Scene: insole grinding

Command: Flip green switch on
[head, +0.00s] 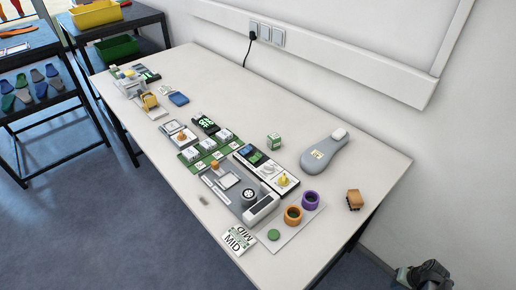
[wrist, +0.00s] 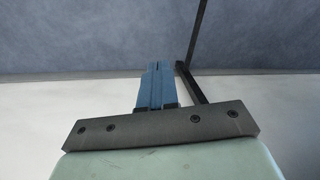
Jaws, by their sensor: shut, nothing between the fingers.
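A green panel (head: 204,152) with several white blocks along it lies in the middle of the white table (head: 340,160) in the head view. At this size I cannot make out which part is the green switch or how it is set. In the wrist view my gripper (wrist: 157,68) shows two blue fingers closed together with nothing between them. No switch shows in the wrist view, and the fingers touch nothing that I can see. A dark bar (wrist: 190,84) stands just right of the fingers.
A grey device (head: 238,190) with a dial lies in front of the panel. Orange (head: 293,215) and purple (head: 310,200) rings, a green disc (head: 274,235) and a grey sole-shaped object (head: 324,153) lie to the right. Dark shelves (head: 50,110) stand left.

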